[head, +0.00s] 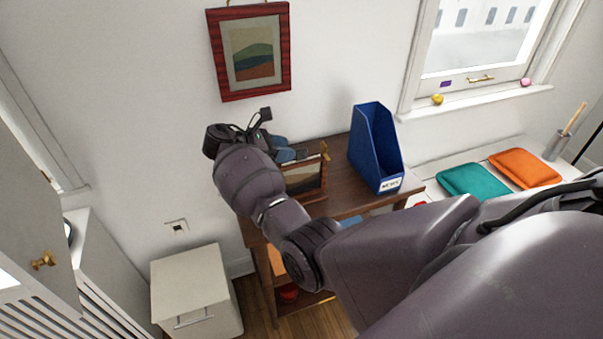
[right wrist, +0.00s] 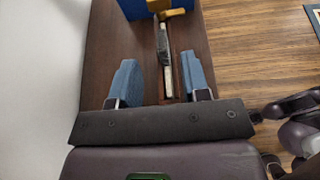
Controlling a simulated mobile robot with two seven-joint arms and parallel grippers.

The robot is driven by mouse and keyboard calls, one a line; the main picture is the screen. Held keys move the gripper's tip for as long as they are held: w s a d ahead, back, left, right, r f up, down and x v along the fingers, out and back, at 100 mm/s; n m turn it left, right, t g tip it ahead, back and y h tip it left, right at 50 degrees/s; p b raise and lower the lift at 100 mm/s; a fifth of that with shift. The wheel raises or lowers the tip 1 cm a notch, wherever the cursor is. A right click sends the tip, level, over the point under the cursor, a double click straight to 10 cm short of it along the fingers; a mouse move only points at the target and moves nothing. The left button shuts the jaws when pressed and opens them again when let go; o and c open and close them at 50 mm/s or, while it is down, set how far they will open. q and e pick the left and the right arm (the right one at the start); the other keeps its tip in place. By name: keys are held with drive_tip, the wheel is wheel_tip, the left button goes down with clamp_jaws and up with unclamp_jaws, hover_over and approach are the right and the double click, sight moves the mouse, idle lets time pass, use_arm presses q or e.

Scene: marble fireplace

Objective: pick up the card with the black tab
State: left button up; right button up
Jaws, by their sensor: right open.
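My right gripper (head: 286,151) is at the back left of the dark wooden table, partly hidden by my own wrist. In the right wrist view its blue fingers (right wrist: 158,62) are open and apart. A thin upright thing, dark grey with a pale edge (right wrist: 167,82), shows edge-on between them, with a gap on each side. I cannot tell whether it is the card; no black tab shows clearly. A small wooden frame (head: 308,178) with a gold corner piece stands just right of the gripper. My left gripper is not in view.
A blue magazine file (head: 372,150) stands on the table (head: 345,206) to the right of the frame. A framed picture (head: 250,50) hangs on the wall behind. Teal (head: 474,181) and orange (head: 525,167) cushions lie below the window. A white cabinet (head: 190,265) stands left.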

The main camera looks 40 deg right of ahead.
sight(301, 149)
drive_tip(key=shift+x, duration=2.7)
drive_tip(key=shift+s+r, duration=0.2)
clamp_jaws()
